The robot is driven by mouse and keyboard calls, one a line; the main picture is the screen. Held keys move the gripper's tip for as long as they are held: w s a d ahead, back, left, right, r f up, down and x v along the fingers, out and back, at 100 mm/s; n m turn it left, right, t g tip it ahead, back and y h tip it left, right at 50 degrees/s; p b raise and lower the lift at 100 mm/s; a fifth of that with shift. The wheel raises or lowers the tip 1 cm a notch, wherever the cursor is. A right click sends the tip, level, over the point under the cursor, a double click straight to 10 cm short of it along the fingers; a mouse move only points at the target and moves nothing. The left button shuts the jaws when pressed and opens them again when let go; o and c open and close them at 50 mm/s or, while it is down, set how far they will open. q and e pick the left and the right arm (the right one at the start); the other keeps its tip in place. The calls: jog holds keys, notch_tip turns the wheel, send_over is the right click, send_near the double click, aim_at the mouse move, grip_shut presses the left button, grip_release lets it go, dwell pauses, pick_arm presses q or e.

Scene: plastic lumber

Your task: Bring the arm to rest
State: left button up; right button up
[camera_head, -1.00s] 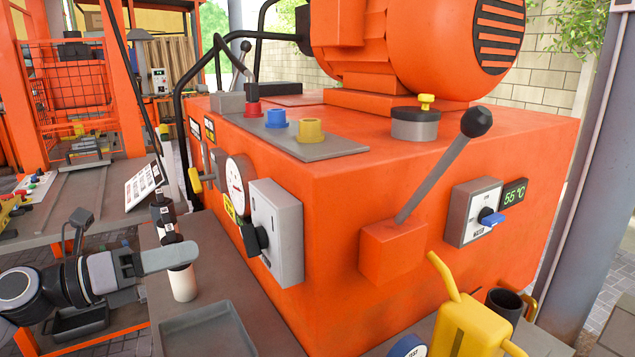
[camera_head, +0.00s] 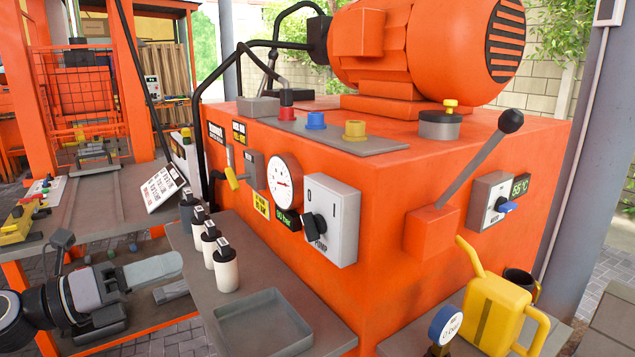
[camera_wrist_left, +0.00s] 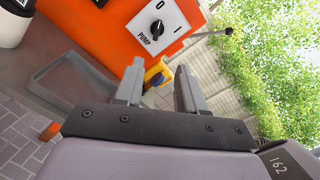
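My left gripper (camera_head: 165,268) comes in from the lower left in the head view, left of the row of bottles and apart from them. In the left wrist view its two fingers (camera_wrist_left: 160,80) stand apart with a gap and nothing between them. My right gripper is in neither view. The orange machine (camera_head: 330,225) stands to the right of my left gripper. Its pump switch box (camera_head: 332,220) shows in both views, with the black knob also plain in the left wrist view (camera_wrist_left: 157,27).
Several white bottles with dark caps (camera_head: 225,265) and a shallow grey tray (camera_head: 262,335) are on the ledge close to my left gripper. A yellow oil can (camera_head: 490,315) and a round blue gauge (camera_head: 445,325) are at the lower right.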

pick_arm(q)
jog(key=s+d+f+n+t+y+p, duration=0.1)
jog(key=s+f+n+t+y+p, duration=0.3)
jog(key=f+n, duration=0.7)
jog(key=s+f+n+t+y+b, duration=0.15)
jog(key=f+n+y, duration=0.45)
jog(key=n, duration=0.8)
jog(key=s+d+f+n+g+y+p, duration=0.1)
jog(key=s+f+n+g, duration=0.4)
jog(key=s+f+n, duration=0.6)
jog(key=s+f+y+p, duration=0.1)
jog(key=s+f+y, duration=0.1)
jog(key=s+f, duration=0.2)
jog(key=shift+d+f+g, duration=0.2)
jog(key=shift+f+g, duration=0.15)
jog(key=shift+o, duration=0.3)
jog(key=shift+w+d, duration=0.1)
